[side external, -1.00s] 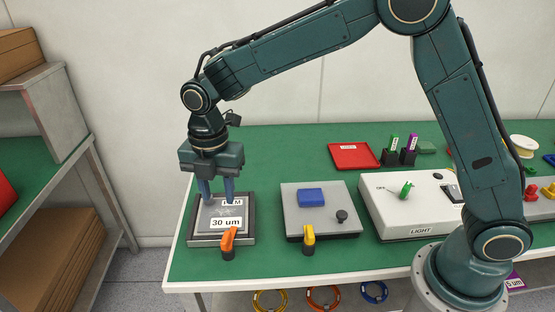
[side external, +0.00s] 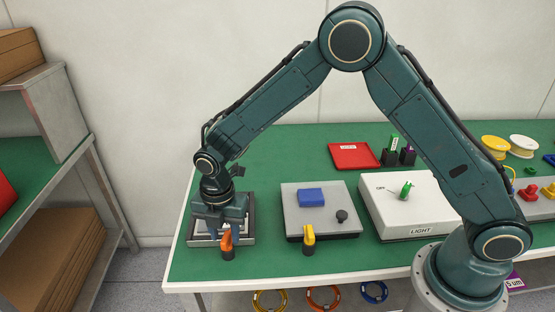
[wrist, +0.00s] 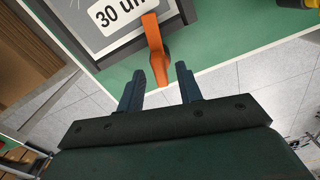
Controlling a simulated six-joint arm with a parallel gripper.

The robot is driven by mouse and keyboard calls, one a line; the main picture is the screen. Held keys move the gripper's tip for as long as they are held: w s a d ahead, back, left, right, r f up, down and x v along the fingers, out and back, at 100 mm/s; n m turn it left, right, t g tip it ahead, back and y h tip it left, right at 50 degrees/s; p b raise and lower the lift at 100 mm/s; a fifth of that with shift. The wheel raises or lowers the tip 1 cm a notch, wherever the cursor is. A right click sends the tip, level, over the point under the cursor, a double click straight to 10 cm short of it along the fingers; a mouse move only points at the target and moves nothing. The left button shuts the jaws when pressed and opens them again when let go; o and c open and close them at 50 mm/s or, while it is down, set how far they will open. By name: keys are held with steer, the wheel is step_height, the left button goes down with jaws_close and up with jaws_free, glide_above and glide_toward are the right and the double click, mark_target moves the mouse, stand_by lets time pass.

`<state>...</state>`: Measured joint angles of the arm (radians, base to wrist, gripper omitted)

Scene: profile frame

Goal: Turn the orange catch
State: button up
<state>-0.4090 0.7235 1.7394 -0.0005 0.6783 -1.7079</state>
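The orange catch (side external: 227,241) stands at the front edge of the grey frame (side external: 190,241) on the green bench. In the wrist view, the catch (wrist: 154,44) lies beside the plate labelled "30 um" (wrist: 90,30), its lower end pointing towards my fingers. My gripper (wrist: 160,70) is open and empty, fingers pointing at the catch, one to each side of its lower end. I cannot tell whether either finger touches it. In the side view my gripper (side external: 224,227) is low over the frame's front and hides much of the plate.
A grey block with a blue pad (side external: 311,197) and a yellow catch (side external: 308,235) stands to the right. Further right is the white LIGHT box (side external: 405,222). A red tray (side external: 355,156) lies behind. The bench's front edge is close to the catch.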

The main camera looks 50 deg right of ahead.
steer(key=shift+f, duration=0.45)
jaws_close()
steer(key=shift+m, duration=0.4)
steer(key=m, duration=1.2)
steer(key=shift+m, duration=0.3)
